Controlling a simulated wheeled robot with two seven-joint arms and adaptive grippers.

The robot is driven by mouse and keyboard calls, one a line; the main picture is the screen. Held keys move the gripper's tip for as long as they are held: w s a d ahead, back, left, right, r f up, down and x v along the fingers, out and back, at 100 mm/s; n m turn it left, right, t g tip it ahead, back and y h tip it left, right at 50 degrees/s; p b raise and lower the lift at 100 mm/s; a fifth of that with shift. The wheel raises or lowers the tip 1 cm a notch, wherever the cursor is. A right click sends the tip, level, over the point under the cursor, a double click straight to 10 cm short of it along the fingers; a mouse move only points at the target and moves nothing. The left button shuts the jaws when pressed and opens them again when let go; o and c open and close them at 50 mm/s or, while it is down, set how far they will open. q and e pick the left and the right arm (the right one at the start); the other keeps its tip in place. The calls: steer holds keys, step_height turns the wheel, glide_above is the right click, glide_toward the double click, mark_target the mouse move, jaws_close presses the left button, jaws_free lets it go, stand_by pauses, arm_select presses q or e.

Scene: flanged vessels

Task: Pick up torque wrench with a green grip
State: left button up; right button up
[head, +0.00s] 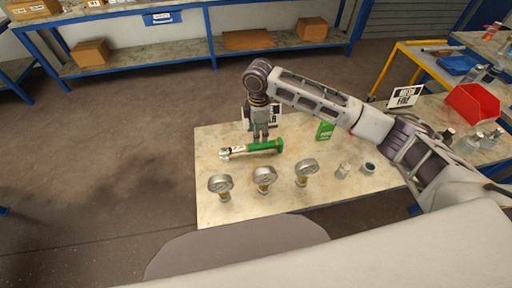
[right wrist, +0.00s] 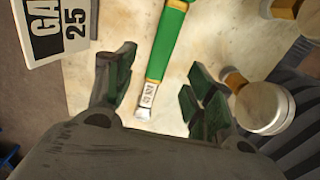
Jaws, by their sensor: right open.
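The torque wrench with a green grip (head: 265,146) lies on the table, its metal head to the left and its green grip to the right. In the right wrist view the wrench (right wrist: 166,45) shows its green grip and white label, running between my finger pads. My right gripper (head: 261,136) points down over the wrench, its fingers close to the grip in the head view. In the right wrist view my right gripper (right wrist: 160,88) is open, with one finger on each side of the wrench and visible gaps. My left gripper is not in view.
Three pressure gauges (head: 264,177) stand along the table's (head: 310,207) front. Two small metal fittings (head: 343,170) and a green box (head: 325,130) are to the right. A printed sign (right wrist: 62,30) stands close behind the gripper. A red bin (head: 474,104) sits far right.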

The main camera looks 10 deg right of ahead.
mark_target(251, 150)
steer(key=shift+f, duration=1.4)
steer(key=shift+a+f, duration=0.2)
steer(key=shift+f, duration=0.55)
steer(key=shift+a+f+p, duration=0.2)
steer(key=shift+f+p, duration=0.3)
steer(key=shift+f, duration=1.35)
steer(key=c, duration=1.1)
jaws_close()
